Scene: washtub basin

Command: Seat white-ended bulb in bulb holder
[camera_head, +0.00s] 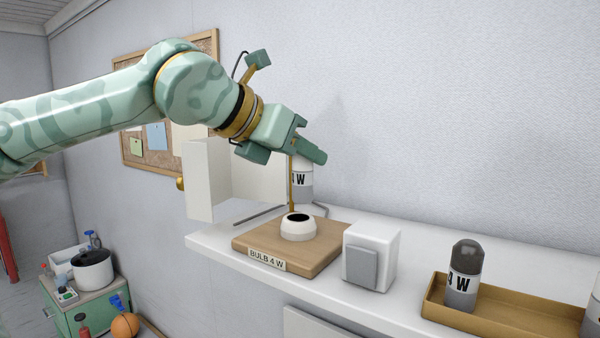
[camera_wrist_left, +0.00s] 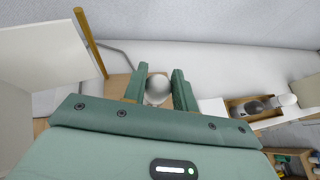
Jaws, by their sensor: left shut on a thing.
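My left gripper (camera_head: 308,150) is shut on a bulb (camera_head: 303,180) with a "4 W" label and points downward. In the left wrist view, the bulb's white rounded end (camera_wrist_left: 158,86) shows between the fingers (camera_wrist_left: 160,80). The bulb holder (camera_head: 298,230), a white ring with a dark opening, sits on a wooden board (camera_head: 322,252) labelled "BULB 4 W". In the head view the bulb appears just above and beyond the holder, partly hidden by a thin brass rod (camera_head: 292,185). They look apart; I cannot tell the exact gap. My right gripper is not in view.
A white box with a grey panel (camera_head: 371,257) stands right of the board. A tan tray (camera_head: 500,318) holds a dark-topped bulb (camera_head: 464,275) and another bulb (camera_head: 592,322), cut off at the right edge. A white panel (camera_head: 203,180) stands to the left.

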